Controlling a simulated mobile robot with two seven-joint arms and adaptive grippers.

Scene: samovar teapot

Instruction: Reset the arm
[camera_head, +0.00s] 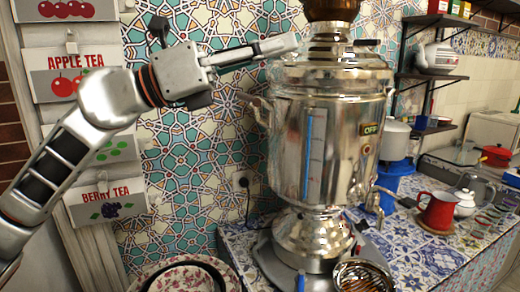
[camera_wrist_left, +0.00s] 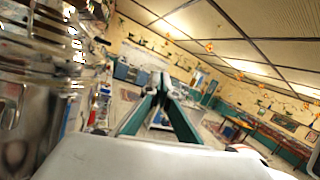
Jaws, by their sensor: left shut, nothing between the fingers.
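My left arm comes in from the left in the head view. Its gripper (camera_head: 282,46) is shut and empty, level with the upper part of the large silver samovar (camera_head: 345,150). The fingertips point right and overlap the samovar's top in the picture; I cannot tell whether they touch it. In the left wrist view the two fingers (camera_wrist_left: 161,95) meet at their tips. The samovar's shiny body fills the left of that view (camera_wrist_left: 35,70). A brown teapot (camera_head: 331,9), cut off by the frame, sits on top of the samovar. My right gripper is not in view.
The samovar stands on a tiled counter (camera_head: 440,262). A red pitcher (camera_head: 438,212) and a white pot (camera_head: 465,203) stand to its right. A floral bowl (camera_head: 165,263) is at the bottom left. Tea signs (camera_head: 106,202) hang on the left. Shelves are at the right.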

